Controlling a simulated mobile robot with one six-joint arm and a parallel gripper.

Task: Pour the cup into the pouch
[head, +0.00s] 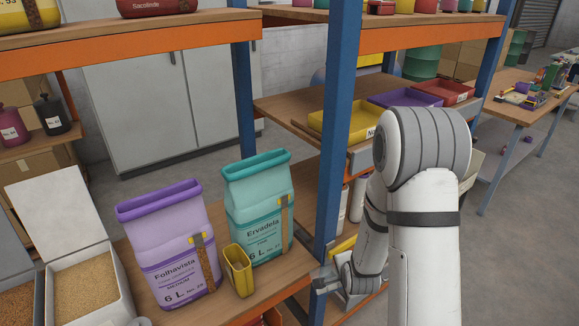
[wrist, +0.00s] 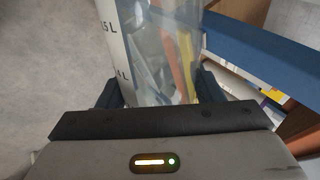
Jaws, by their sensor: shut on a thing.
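A clear cup (wrist: 150,50) with dark volume marks on a pale strip fills the upper middle of the wrist view. My gripper (wrist: 158,92) is shut on it, one dark finger on each side. I cannot tell what is in the cup. In the head view my gripper (head: 328,283) is low beside the blue post, mostly behind my arm, and the cup is not clear there. A purple pouch (head: 166,245) labelled Folhavista and a teal pouch (head: 258,210) labelled Ervadela stand upright on the wooden shelf, left of my gripper. Both have rolled rims.
A small yellow container (head: 238,270) stands between the pouches. A white bin of grain (head: 88,290) is at the left. The blue post (head: 340,130) rises between the pouches and my arm. Yellow (head: 350,122), purple and red trays sit on the shelf behind.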

